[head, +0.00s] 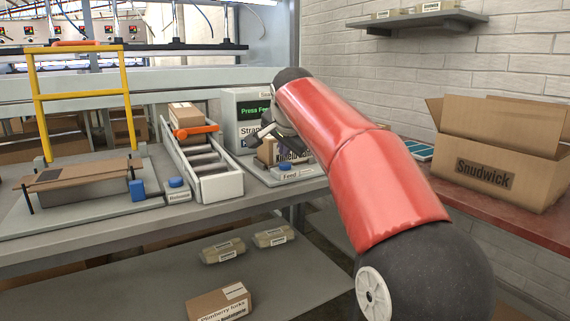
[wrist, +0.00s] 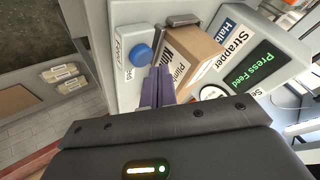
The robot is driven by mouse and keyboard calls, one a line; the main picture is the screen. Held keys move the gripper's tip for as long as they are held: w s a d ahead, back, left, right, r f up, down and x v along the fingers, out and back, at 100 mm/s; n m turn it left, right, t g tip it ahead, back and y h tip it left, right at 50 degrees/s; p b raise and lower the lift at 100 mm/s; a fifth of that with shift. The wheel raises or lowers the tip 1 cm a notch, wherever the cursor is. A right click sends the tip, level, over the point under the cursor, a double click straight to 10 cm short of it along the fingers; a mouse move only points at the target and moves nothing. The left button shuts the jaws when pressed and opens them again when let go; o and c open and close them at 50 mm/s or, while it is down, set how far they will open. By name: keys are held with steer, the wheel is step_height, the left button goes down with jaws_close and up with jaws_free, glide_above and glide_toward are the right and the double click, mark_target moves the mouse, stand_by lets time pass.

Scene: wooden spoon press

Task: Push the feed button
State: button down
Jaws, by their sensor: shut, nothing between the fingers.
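The feed button is a blue round cap (head: 285,167) on a small white block labelled "Feed", on the bench in front of the strapper. In the wrist view the blue button (wrist: 141,54) is just left of and beyond my fingertips, with a visible gap in the picture. My gripper (head: 260,140) is shut and empty, in front of the strapper in the head view. Its dark fingers (wrist: 159,70) show together in the wrist view. The strapper's green-lettered screen (head: 254,110) reads "Press Feed"; it also shows in the wrist view (wrist: 250,65).
A cardboard box (wrist: 190,60) sits at the strapper, right beside my fingers. A roller ramp (head: 215,180) carrying a box, another blue button labelled "Release" (head: 176,184) and a yellow frame (head: 82,95) stand left. An open "Snudwick" carton (head: 495,160) stands right.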

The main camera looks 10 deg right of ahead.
mark_target(285, 164)
stand_by(0.8)
steer(key=shift+f, duration=0.4)
steer(key=shift+f+b, duration=0.6)
steer(key=shift+b, duration=0.05)
stand_by(0.5)
steer(key=shift+r, duration=0.15)
steer(key=shift+r+p, duration=0.85)
steer(key=shift+p, duration=0.1)
steer(key=shift+r, duration=0.1)
step_height(285, 164, up, 5)
steer(key=p, duration=0.5)
